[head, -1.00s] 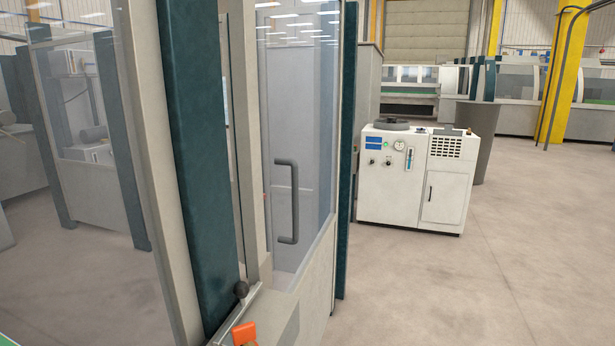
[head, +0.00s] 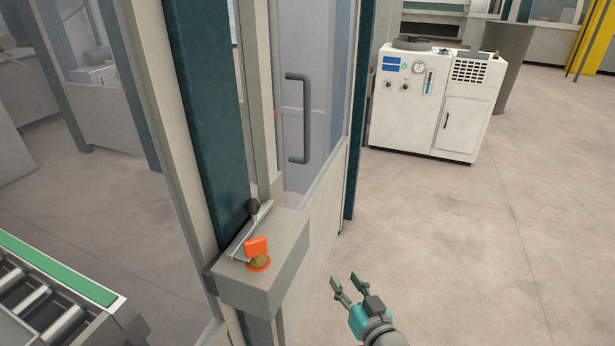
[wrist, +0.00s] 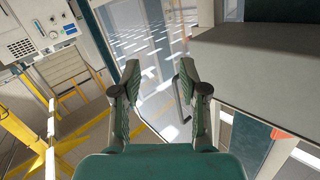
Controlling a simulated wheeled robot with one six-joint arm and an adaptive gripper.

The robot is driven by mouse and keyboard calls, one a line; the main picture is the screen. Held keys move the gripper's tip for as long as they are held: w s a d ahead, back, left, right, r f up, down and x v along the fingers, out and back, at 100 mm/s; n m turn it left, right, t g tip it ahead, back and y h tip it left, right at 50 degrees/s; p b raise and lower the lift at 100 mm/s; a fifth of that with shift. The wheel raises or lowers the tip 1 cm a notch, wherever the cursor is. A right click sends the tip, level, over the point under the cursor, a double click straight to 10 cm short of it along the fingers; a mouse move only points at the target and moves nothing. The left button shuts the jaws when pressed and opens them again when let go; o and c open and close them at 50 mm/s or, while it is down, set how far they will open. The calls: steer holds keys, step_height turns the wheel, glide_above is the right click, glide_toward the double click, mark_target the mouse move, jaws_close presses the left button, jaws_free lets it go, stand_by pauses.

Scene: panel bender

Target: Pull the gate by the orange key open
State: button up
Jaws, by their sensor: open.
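The gate (head: 325,178) is a clear panel in a pale frame, with a dark grey upright bar handle (head: 306,118). It stands close beside the pale post; I cannot tell whether a gap is open there. The orange key (head: 257,246) sits on top of a grey box (head: 265,275) on the post, left of and below the handle. My gripper (head: 350,284) is open and empty, right of the box and below the handle, apart from both. In the wrist view, my open fingers (wrist: 159,85) show, with orange (wrist: 282,134) at the lower right.
A roller conveyor (head: 60,278) with a green strip is at the lower left. A white cabinet (head: 415,115) stands behind at the right. The floor right of the gate is clear.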

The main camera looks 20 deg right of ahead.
steer(key=w+r+n+y, duration=0.1)
steer(key=w+r, duration=0.6)
steer(key=r, duration=0.1)
steer(key=n+y, duration=0.4)
glide_toward(309, 98)
steer(key=x, duration=1.1)
jaws_close()
